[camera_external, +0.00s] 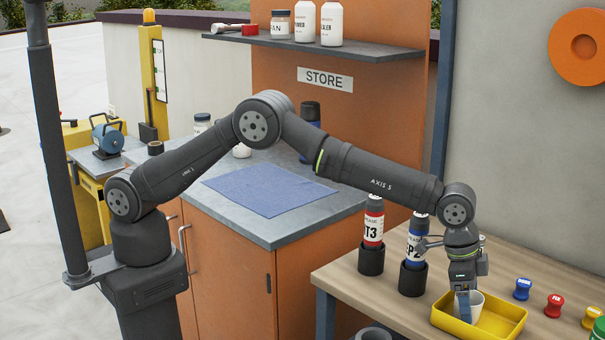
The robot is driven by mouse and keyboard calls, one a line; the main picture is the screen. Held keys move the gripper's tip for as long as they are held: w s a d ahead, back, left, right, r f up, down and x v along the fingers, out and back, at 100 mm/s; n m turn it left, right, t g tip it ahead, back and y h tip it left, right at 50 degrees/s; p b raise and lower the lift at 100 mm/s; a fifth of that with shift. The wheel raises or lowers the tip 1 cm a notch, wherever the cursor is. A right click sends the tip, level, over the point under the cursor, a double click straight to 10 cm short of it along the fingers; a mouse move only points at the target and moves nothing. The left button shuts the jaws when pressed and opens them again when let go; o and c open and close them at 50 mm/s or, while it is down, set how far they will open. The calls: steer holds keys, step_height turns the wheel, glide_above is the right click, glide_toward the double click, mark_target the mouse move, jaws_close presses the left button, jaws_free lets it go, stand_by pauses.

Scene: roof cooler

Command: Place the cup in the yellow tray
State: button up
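The white cup (476,304) is inside the yellow tray (508,325) on the wooden bench at the lower right. It looks upright, toward the tray's back left part. My gripper (463,308) points down at the cup's left side, with a finger in front of it. The fingers are small and partly hidden, so I cannot tell whether they grip the cup's wall or stand apart from it. I also cannot tell whether the cup's base touches the tray floor.
A red-labelled bottle (373,222) and a blue-labelled bottle (416,242) stand in dark holders left of the tray. Blue (522,289), red (554,306) and yellow (591,317) knobs stand to its right. A blue mat (268,190) lies on the grey counter.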

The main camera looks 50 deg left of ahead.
steer(key=v, duration=1.2)
steer(key=shift+r, duration=0.25)
steer(key=shift+d, duration=0.1)
steer(key=shift+f, duration=0.1)
steer(key=x, duration=1.2)
steer(key=shift+f, duration=0.1)
steer(key=shift+r, duration=1.9)
steer(key=shift+f, duration=0.15)
